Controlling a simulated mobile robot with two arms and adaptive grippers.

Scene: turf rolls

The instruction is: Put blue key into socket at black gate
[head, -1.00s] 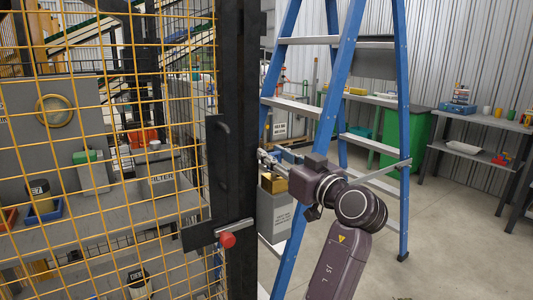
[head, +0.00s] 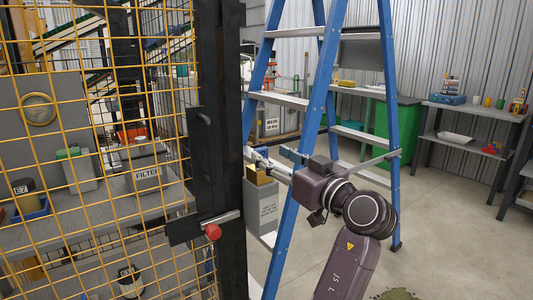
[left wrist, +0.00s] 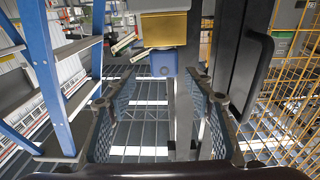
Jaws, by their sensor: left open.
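The black gate post (head: 222,150) stands left of centre in the head view, with a dark handle and a latch bar (head: 220,218) ending in a red knob (head: 213,231). My left gripper (head: 256,158) is just right of the post, pointing left. In the left wrist view its fingers are spread, with nothing between the tips (left wrist: 160,95). A small blue piece with a dark round spot (left wrist: 163,63) shows beyond the fingers, below a yellow box (left wrist: 163,29); I cannot tell if it is the blue key. The socket cannot be made out. My right gripper is not in view.
A blue stepladder (head: 318,130) stands right beside my left arm. Yellow mesh (head: 100,110) fills the left side, with a grey bench behind it. A shelf table (head: 470,115) stands against the back wall. The floor at right is mostly clear.

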